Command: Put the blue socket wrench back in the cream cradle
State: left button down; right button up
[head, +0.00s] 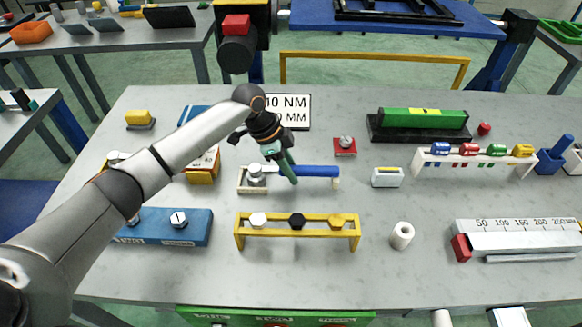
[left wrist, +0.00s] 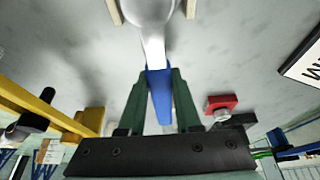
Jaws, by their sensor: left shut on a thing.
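The socket wrench has a blue handle (head: 318,171) and a silver head (head: 256,174). It lies crosswise in the head view, head to the left. The cream cradle (head: 250,189) has a box-like part under the head and a small post (head: 336,184) near the handle's right end. My left gripper (head: 288,177) is shut on the wrench near where handle meets shaft. In the left wrist view its green fingers (left wrist: 158,100) flank the blue handle (left wrist: 160,93), and the silver head (left wrist: 150,12) sits between cream walls (left wrist: 114,12). I cannot tell whether the wrench rests on the cradle.
A yellow bolt rack (head: 298,220) stands in front of the cradle. A white roll (head: 402,236) stands at front right.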

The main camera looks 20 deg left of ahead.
pick_arm(q)
jog(key=shift+r+p, duration=0.1)
jog(key=shift+p, duration=0.3)
dwell(0.5)
jog(key=shift+c, duration=0.2)
grip_release()
dwell(0.5)
jog(key=shift+r+p, duration=0.8)
jog(key=shift+r, duration=3.15)
